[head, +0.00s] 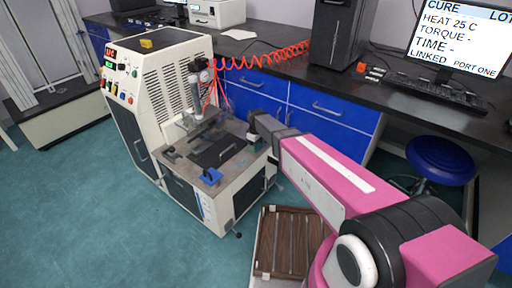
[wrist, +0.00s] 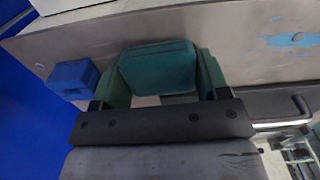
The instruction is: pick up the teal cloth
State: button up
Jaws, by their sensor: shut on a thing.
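The teal cloth (wrist: 158,66) is a folded, padded-looking piece in the wrist view. It sits between the green fingers of my gripper (wrist: 160,76), which are shut on its two sides. Behind it is a worn grey metal surface (wrist: 225,35); I cannot tell whether the cloth touches it. In the head view my arm reaches to the right side of the machine's work deck, with the dark gripper end (head: 262,127) there. I cannot make out the cloth in the head view.
A blue block (wrist: 73,78) is left of the cloth, and a blue item (head: 210,176) shows on the machine's (head: 155,85) front ledge. A dark handle (wrist: 298,106) is at right. A brown slatted crate (head: 263,272) is on the floor. Floor at left is clear.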

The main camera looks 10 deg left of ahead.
jog(key=shift+r, duration=0.15)
notch_tip(320, 180, up, 4)
jog(key=shift+r, duration=0.1)
jog(key=s+a+r, duration=0.6)
jog(key=s+a, duration=0.1)
jog(key=a, duration=0.2)
jog(key=shift+a+r, duration=0.2)
jog(key=shift+r, duration=0.05)
